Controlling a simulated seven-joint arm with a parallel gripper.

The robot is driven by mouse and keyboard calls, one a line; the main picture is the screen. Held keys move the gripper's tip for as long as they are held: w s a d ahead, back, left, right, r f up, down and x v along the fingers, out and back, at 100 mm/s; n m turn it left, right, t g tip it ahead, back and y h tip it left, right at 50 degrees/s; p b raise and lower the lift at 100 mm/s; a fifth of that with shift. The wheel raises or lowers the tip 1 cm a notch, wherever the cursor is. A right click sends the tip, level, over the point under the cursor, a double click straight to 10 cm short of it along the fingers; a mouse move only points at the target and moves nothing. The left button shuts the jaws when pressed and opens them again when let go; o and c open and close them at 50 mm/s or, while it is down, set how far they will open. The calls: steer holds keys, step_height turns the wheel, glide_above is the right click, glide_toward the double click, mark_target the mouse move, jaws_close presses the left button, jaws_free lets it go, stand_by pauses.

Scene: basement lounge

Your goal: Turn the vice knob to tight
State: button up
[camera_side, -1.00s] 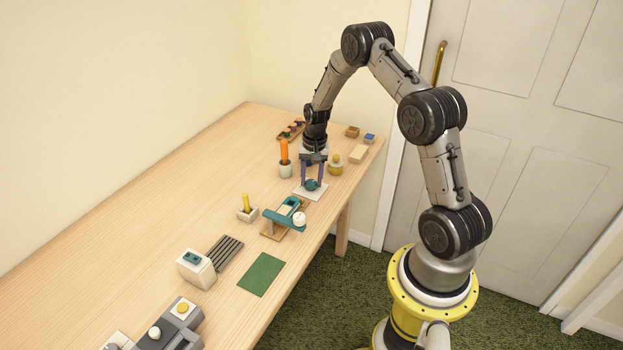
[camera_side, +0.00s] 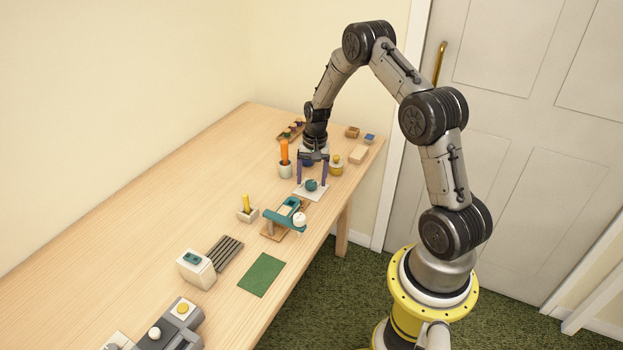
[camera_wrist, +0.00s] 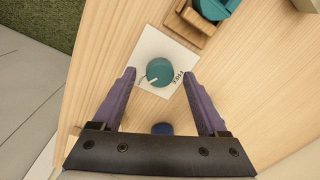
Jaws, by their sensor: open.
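The teal knob (camera_side: 311,185) sits on a white square plate (camera_side: 301,192) on the table. In the wrist view the knob (camera_wrist: 160,72) carries a white pointer mark towards the lower left. Dark lettering on the plate (camera_wrist: 150,45), which seems to read FREE, lies to the right of the knob. My gripper (camera_side: 312,182) is open above the plate, with its purple fingers spread on either side of the knob in the side view. In the wrist view my gripper's fingertips (camera_wrist: 161,74) stand apart from the knob, one left and one right. No second label is readable.
A teal device with a white ball (camera_side: 299,219) on a wooden base stands close by in front. A blue round thing (camera_wrist: 162,129) lies behind the plate.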

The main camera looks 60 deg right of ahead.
mark_target(314, 183)
step_height(314, 183, up, 13)
steer(key=shift+s+d+r, duration=0.15)
steer(key=shift+s+d, duration=0.05)
steer(key=shift+s, duration=0.15)
